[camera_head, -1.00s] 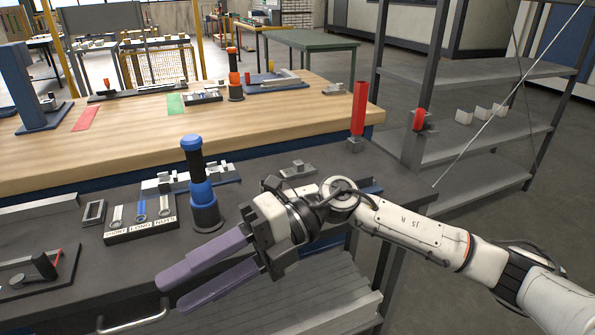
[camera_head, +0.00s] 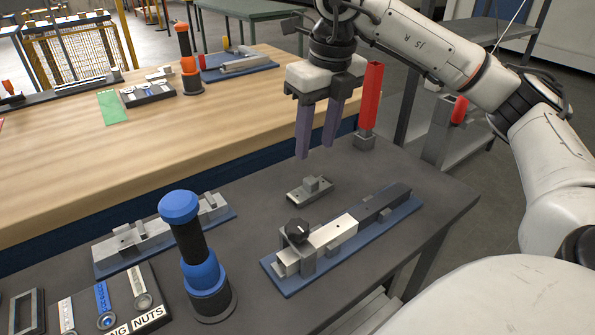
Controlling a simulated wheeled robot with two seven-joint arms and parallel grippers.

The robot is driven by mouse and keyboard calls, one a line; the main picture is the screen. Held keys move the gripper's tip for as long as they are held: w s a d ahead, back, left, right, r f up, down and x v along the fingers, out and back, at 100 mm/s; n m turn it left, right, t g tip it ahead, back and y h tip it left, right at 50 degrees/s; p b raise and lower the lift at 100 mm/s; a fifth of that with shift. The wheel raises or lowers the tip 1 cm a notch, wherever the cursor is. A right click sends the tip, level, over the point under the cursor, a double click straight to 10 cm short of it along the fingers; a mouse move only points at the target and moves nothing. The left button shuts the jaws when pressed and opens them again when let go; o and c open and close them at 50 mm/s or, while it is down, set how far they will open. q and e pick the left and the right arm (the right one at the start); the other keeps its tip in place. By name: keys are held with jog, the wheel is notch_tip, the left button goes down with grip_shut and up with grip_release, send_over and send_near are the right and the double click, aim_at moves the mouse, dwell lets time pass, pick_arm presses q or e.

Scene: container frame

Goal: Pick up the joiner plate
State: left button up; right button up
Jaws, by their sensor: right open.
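A small grey metal plate with a raised block (camera_head: 310,188) lies on the dark bench top; it looks like the joiner plate, though I cannot be certain. My right gripper (camera_head: 316,150) is above and behind it in the picture, fingers pointing down. Its two purple fingers are apart with nothing between them. The fingertips appear clear of the plate. My left gripper is out of view.
A blue-based fixture (camera_head: 375,235) with a black knob and bars lies in front of the plate. A blue-and-black post (camera_head: 185,245) and a labelled tray (camera_head: 150,320) stand left. A red upright holder (camera_head: 370,95) is close behind right.

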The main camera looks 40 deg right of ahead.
aim_at(311, 179)
notch_tip(311, 179, down, 3)
jog(key=shift+s+r, duration=0.1)
jog(key=shift+r, duration=0.1)
jog(key=f, duration=0.5)
jog(key=shift+w+f, duration=0.35)
jog(key=shift+f, duration=0.05)
jog(key=shift+a, duration=0.1)
grip_shut()
